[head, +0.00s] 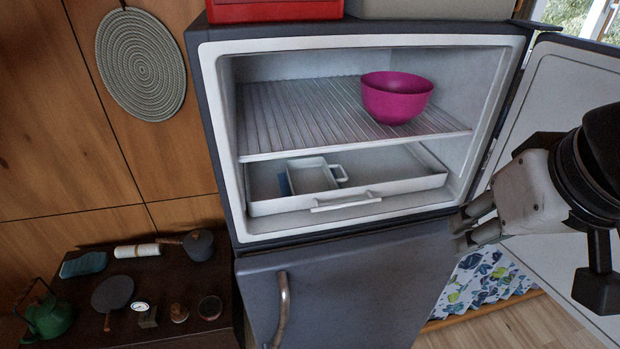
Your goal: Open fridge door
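The grey fridge (222,130) stands in the middle of the head view. Its upper compartment is open, and the upper door (565,100) is swung out to the right, showing its white inner side. The lower door (375,285) is shut, with a curved metal handle (284,310) at its left. My gripper (458,232) comes in from the right, in front of the fridge's right side near the top of the lower door. Its two fingers look apart with nothing between them. I cannot tell whether they touch the fridge. My wrist covers part of the open door.
A magenta bowl (396,98) sits on the wire shelf (300,120), above a white drawer (410,185) holding a small tray. A low dark table (190,270) with a green kettle (50,318) and pans stands left. A patterned mat (485,280) lies right.

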